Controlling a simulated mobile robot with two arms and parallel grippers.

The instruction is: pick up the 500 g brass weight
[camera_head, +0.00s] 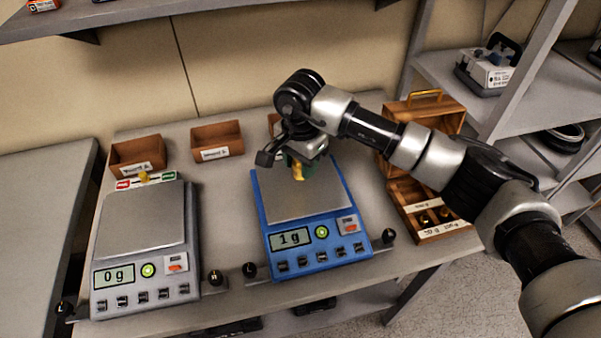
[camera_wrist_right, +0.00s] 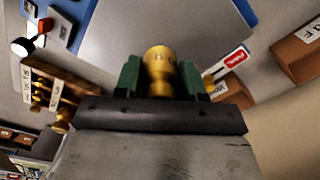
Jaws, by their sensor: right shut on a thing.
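My right gripper (camera_head: 300,164) hangs over the far part of the blue scale's plate. It is shut on a brass weight (camera_head: 298,173), whose lower end shows below the fingers. In the right wrist view the brass weight (camera_wrist_right: 159,68) sits between the two green finger pads (camera_wrist_right: 159,78). Its marking is only partly legible, so I cannot read its mass. The blue scale (camera_head: 318,253) reads 1 g. I cannot tell whether the weight touches the plate. My left gripper is not in view.
A wooden weight case (camera_head: 449,231) with several smaller brass weights stands open at the right. A grey scale (camera_head: 143,290) reading 0 g stands at the left. Small brown bins (camera_head: 217,140) line the back of the table. A shelf (camera_head: 447,67) rises at the right.

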